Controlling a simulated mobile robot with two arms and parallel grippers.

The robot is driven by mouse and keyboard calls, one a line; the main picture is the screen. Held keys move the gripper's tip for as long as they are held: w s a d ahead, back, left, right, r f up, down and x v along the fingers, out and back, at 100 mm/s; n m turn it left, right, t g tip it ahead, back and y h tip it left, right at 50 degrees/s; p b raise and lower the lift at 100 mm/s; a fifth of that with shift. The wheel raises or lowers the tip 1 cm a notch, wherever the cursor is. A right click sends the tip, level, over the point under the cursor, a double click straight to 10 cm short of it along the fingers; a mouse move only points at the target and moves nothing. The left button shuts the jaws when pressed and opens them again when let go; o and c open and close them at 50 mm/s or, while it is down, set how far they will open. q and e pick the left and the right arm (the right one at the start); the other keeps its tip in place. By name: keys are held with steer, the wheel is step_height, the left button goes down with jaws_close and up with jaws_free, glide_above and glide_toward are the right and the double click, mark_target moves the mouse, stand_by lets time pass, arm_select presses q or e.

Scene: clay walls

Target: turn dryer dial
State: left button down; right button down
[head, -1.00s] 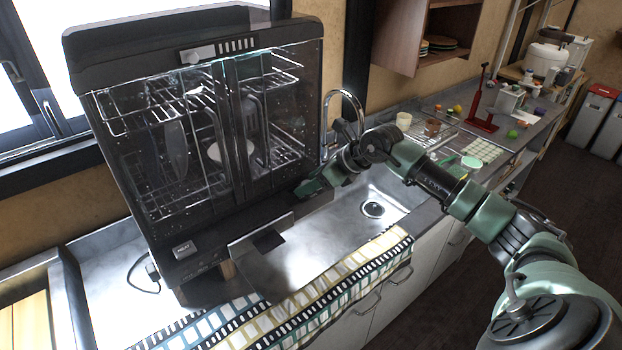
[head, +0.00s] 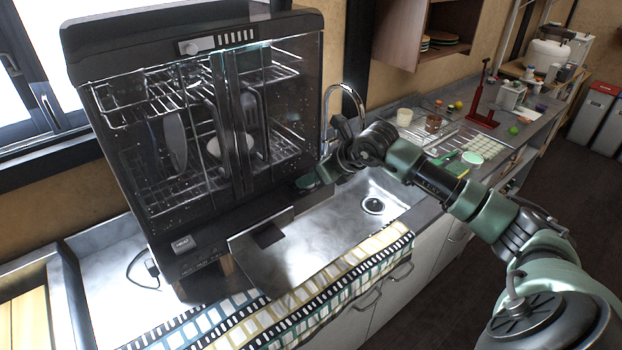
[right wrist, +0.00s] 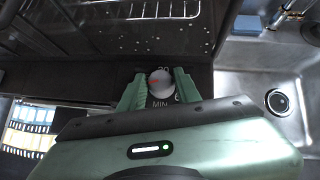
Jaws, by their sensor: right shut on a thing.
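The dish dryer (head: 95,190) stands on the counter with its clear doors shut and dishes on wire racks inside. Its dial (right wrist: 160,84) is a round pale knob with a red mark, with "MIN" and numbers printed around it, in the right wrist view. My right gripper (right wrist: 157,77) has one green finger on each side of the dial and is shut on it. In the head view my right gripper (head: 308,182) is at the dryer's lower right front, and the dial is hidden there. My left gripper is not in view.
A metal sink (head: 340,225) with a drain lies right of the dryer, with a faucet (head: 345,95) behind it. A checked towel (head: 285,300) lies along the counter's front edge. A wall cabinet (head: 400,35) hangs at the back.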

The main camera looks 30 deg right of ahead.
steer(key=m+h+b, duration=0.3)
steer(key=m+b, duration=0.1)
steer(key=m, duration=0.1)
steer(key=a+m+h+b, duration=0.1)
steer(key=m+h+b, duration=0.1)
steer(key=b, duration=0.1)
steer(key=shift+w+f+h, duration=0.1)
steer(key=shift+f+h, duration=0.05)
steer(key=shift+h, duration=0.15)
steer(key=m+g+h+b, duration=0.1)
steer(key=m+b, duration=0.1)
steer(key=shift+m+h, duration=0.4)
steer(key=shift+w+a+m+g+h+b, duration=0.1)
steer(key=shift+m+g+h+b, duration=0.75)
steer(key=shift+m, duration=0.75)
steer(key=c, duration=1)
jaws_free()
steer(key=shift+r, duration=0.2)
